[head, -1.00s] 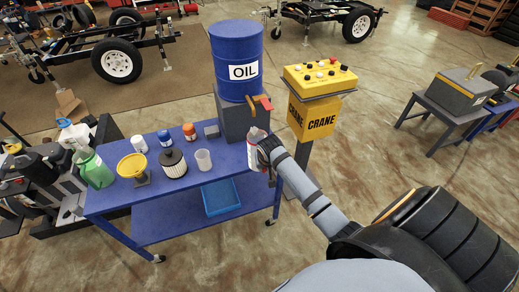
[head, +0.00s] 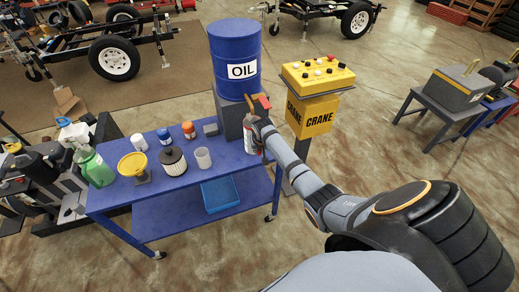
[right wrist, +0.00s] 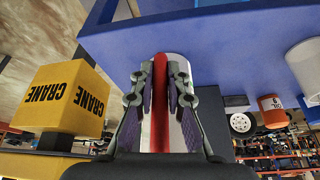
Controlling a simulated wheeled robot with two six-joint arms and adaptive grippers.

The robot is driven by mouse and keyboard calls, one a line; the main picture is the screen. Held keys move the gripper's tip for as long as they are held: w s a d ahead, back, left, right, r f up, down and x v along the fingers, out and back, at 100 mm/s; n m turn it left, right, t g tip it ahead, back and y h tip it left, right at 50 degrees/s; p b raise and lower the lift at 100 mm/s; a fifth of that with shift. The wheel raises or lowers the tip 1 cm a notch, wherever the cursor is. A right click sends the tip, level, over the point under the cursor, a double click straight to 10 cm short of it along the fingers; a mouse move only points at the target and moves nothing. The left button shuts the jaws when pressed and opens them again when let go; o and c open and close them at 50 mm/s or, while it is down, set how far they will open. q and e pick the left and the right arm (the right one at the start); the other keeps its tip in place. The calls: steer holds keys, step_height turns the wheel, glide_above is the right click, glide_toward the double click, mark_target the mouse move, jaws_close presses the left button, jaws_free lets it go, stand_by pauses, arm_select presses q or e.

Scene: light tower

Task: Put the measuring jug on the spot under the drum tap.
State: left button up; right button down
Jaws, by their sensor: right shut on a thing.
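My right gripper (head: 259,135) is at the right end of the blue table. It is shut on the measuring jug (head: 248,142), a white vessel with a red strip that looks like its handle. In the right wrist view the red strip (right wrist: 160,105) stands between the two fingers, with the white body (right wrist: 178,70) behind. The blue oil drum (head: 235,45) stands on a grey block (head: 231,114). Its tap (head: 251,103), orange and red, is just above the jug. The spot under the tap is hidden. I cannot tell whether the jug touches the tabletop. My left gripper is not in view.
The blue table (head: 190,190) also carries a translucent cup (head: 203,158), a filter (head: 173,161), a yellow funnel (head: 134,167), a green jug (head: 95,168) and small bottles. A yellow crane control box (head: 317,77) stands close to the right of the drum.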

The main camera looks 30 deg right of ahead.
steer(key=shift+f, duration=0.15)
steer(key=c, duration=1.3)
jaws_free()
steer(key=shift+c, duration=0.2)
steer(key=shift+s+r, duration=0.1)
steer(key=shift+r, duration=0.45)
steer(key=v, duration=1.1)
steer(key=shift+r, duration=0.1)
